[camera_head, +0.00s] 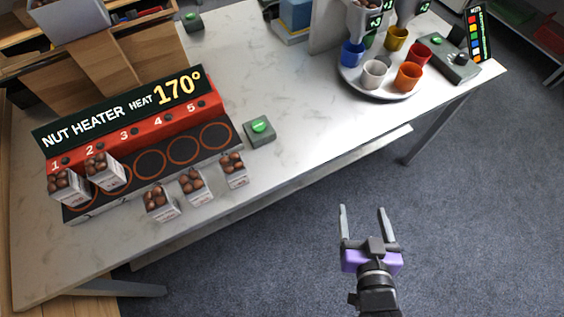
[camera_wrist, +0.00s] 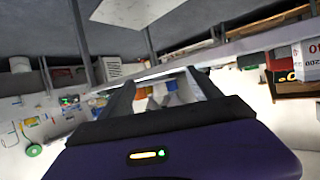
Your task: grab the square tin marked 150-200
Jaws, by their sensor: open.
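Several white square tins filled with brown chestnuts are at the nut heater. Two stand at its left end, a left tin (camera_head: 72,195) and another tin (camera_head: 110,179). Three stand along its front edge: a left tin (camera_head: 163,212), a middle tin (camera_head: 200,196) and a right tin (camera_head: 237,181). Their markings are too small to read in the head view. In the wrist view, a white tin (camera_wrist: 308,58) with red print, apparently including "200", is cut off at the right edge. My gripper (camera_head: 362,210) is open and empty over the floor, right of the tins and apart from them.
The nut heater (camera_head: 130,122) reads 170° and has numbered rings. A green-button box (camera_head: 260,131) stands right of it. A round tray (camera_head: 350,80) holds several coloured cups at the back right. The white table's front edge (camera_head: 330,149) lies between my gripper and the tabletop.

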